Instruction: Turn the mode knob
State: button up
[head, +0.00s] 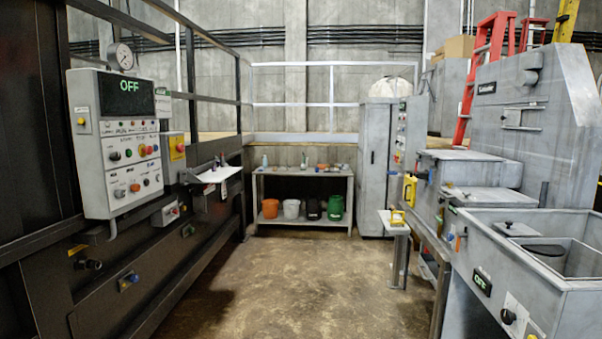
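A grey control panel (119,145) hangs on the dark machine at the left, with an OFF display (129,86) and rows of small knobs and buttons below it. One black knob (115,156) sits at the left of a row. The labels are too small to read, so I cannot tell which is the mode knob. My gripper is not in view.
The concrete floor (290,285) between the machines is clear. A workbench (302,173) with buckets below stands at the back, beside a grey cabinet (376,160). A small stand (398,228) juts into the aisle at the right. A red ladder (480,75) stands behind.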

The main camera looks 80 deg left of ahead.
aim_at(119, 193)
jog(key=u, duration=2.2)
jog(key=i+j+u, duration=0.15)
jog(key=u, duration=0.3)
jog(key=i+u, duration=0.55)
jog(key=u, duration=0.3)
jog(key=i+l+z, duration=0.1)
jog(key=i+z, duration=0.25)
jog(key=i, duration=0.65)
